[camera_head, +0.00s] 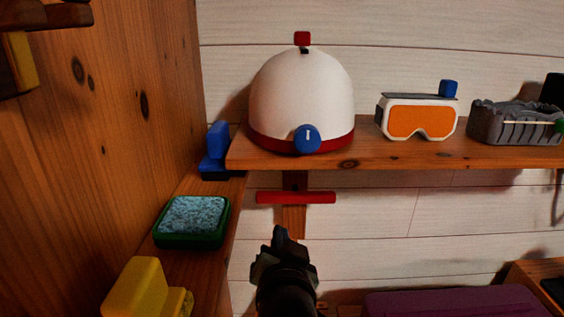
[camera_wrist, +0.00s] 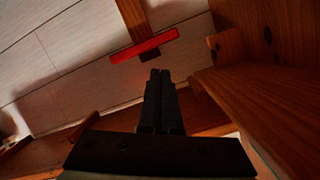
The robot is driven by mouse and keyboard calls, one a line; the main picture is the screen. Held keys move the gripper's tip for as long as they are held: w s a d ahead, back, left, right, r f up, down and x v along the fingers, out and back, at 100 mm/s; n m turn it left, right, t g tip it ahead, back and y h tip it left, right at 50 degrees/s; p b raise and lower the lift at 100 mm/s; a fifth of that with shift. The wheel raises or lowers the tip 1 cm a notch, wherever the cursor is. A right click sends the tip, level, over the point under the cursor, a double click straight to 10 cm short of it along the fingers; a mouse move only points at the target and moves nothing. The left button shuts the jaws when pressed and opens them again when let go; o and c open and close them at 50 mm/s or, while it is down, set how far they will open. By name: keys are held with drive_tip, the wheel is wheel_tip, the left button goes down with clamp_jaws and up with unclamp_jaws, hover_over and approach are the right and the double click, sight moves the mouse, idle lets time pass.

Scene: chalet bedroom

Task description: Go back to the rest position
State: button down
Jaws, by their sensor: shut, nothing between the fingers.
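My gripper (camera_head: 281,236) is a dark shape at the lower middle of the head view, pointing up and away. It is in front of the wall and below the red bar (camera_head: 296,197) under the shelf. In the wrist view my gripper (camera_wrist: 160,74) has its two black fingers together with nothing between them. The red bar (camera_wrist: 144,46) shows just beyond the fingertips there, with a visible offset from them. I cannot tell the exact gap in depth.
A wooden shelf (camera_head: 380,158) holds a white dome (camera_head: 300,95), orange goggles (camera_head: 418,118) and a grey tray (camera_head: 510,125). A left ledge holds a blue block (camera_head: 216,145), a green-rimmed dish (camera_head: 165,239) and a yellow block (camera_head: 136,290). A purple surface (camera_head: 455,303) lies lower right.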

drive_tip(key=s+r+n+t+p, duration=0.15)
drive_tip(key=s+r+t, duration=0.35)
drive_tip(key=r, duration=0.8)
drive_tip(key=s+r+n+t+p, duration=0.1)
drive_tip(key=s+r+n+t, duration=0.15)
drive_tip(key=s+r, duration=0.75)
drive_tip(key=s+r+n+t+p, duration=0.1)
drive_tip(key=s+r+t, duration=0.3)
drive_tip(key=r, duration=1.1)
wheel_tip(320, 180, up, 12)
drive_tip(key=w+p, duration=0.1)
drive_tip(key=p, duration=1)
drive_tip(key=shift+w+t+h, duration=0.35)
drive_tip(key=shift+h, duration=0.05)
drive_tip(key=shift+f, duration=0.1)
